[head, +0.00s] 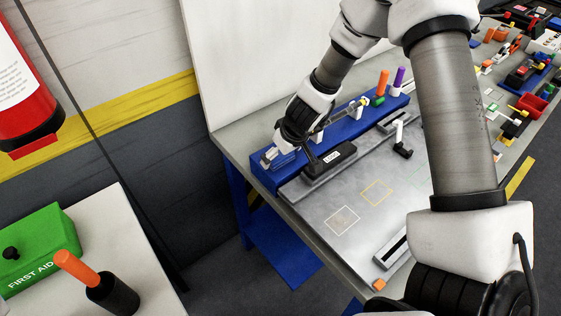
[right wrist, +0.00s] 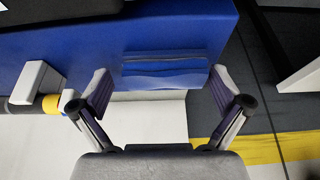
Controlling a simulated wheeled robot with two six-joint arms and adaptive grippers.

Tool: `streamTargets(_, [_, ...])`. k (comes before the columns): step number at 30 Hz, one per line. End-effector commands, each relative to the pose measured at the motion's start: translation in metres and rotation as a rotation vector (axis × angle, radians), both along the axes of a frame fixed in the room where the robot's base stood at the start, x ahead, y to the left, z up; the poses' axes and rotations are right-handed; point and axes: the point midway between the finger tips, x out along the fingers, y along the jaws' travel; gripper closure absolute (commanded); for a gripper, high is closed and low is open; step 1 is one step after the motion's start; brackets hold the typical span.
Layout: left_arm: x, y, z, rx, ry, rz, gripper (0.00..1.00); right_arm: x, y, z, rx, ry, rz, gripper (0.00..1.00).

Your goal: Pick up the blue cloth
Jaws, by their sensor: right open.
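The blue cloth (right wrist: 165,70) is a folded blue piece at the near end of the blue rack (right wrist: 60,50), seen in the right wrist view. In the head view it shows small (head: 282,158), partly hidden by my gripper. My right gripper (right wrist: 160,84) is open, its two fingers spread to the left and right of the cloth, with nothing held between them. In the head view my right gripper (head: 283,146) is over the near left end of the blue rack (head: 352,127). My left gripper is not in view.
A black-topped block (head: 329,160) stands beside my right gripper on the grey workbench (head: 340,185). Orange and purple handles (head: 382,82) stand upright at the rack's far end. A white panel (head: 270,50) rises behind. A green first aid box (head: 38,250) is at lower left.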

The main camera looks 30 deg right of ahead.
Motion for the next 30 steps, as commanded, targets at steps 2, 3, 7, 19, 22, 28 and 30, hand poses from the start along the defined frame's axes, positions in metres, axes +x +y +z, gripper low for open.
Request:
streamTargets(2, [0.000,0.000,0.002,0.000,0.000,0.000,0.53,0.000,0.000,0.002,0.000,0.000,0.000,0.00])
streamTargets(3, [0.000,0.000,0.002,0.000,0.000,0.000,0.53,0.000,0.000,0.002,0.000,0.000,0.000,0.04])
streamTargets(7, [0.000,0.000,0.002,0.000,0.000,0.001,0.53,0.000,0.000,0.002,0.000,0.000,0.000,0.46])
streamTargets(19, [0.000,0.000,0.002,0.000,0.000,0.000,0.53,-0.001,0.000,0.001,-0.001,0.002,0.000,0.46])
streamTargets(22, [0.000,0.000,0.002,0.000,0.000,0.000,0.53,-0.001,0.000,0.001,0.000,0.002,0.000,0.46])
streamTargets(28, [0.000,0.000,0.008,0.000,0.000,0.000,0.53,-0.001,0.000,0.007,0.000,0.002,0.000,0.46])
streamTargets(30, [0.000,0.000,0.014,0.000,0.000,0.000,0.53,-0.001,0.000,0.014,0.000,0.002,0.000,0.47])
